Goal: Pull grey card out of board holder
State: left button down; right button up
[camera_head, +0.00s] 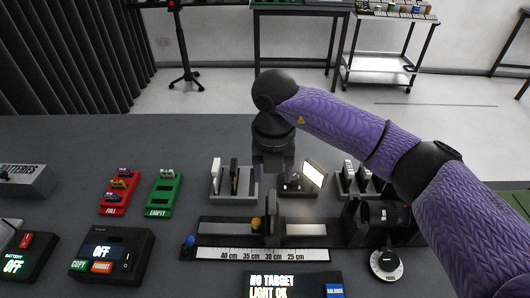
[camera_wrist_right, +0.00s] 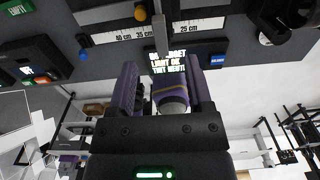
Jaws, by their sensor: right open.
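A light rack (camera_head: 234,197) on the table holds a white card (camera_head: 216,177) and a dark, brownish-edged card (camera_head: 234,177) standing upright. My right gripper (camera_head: 273,176) hangs just right of this rack, fingers down, and hides part of its right end. I cannot pick out a grey card for certain; it may be behind the gripper. The right gripper's purple fingers are apart in the wrist view (camera_wrist_right: 160,80), and I see no card gripped. A dark upright holder (camera_head: 271,218) stands on the rail in front of the gripper. My left gripper is not in view.
A ruler rail (camera_head: 215,254) with a yellow knob (camera_head: 256,223) lies in front. A lit panel (camera_head: 314,173) and another card rack (camera_head: 347,183) stand to the right. A camera-like device (camera_head: 385,214) is at the rail's right end. Red (camera_head: 119,194) and green (camera_head: 163,196) trays sit left.

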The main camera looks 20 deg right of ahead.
aim_at(272, 199)
jog(key=f, duration=0.2)
jog(key=s+f, duration=0.1)
jog(key=shift+f+b, duration=0.35)
jog(key=shift+f, duration=0.05)
notch_tip(272, 199, down, 5)
jog(key=shift+w+a+r+b, duration=0.1)
jog(key=shift+b, duration=0.3)
jog(key=shift+f, duration=0.35)
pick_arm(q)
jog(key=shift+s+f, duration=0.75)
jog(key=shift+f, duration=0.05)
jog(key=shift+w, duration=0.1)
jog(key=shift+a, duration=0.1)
pick_arm(e)
grip_shut()
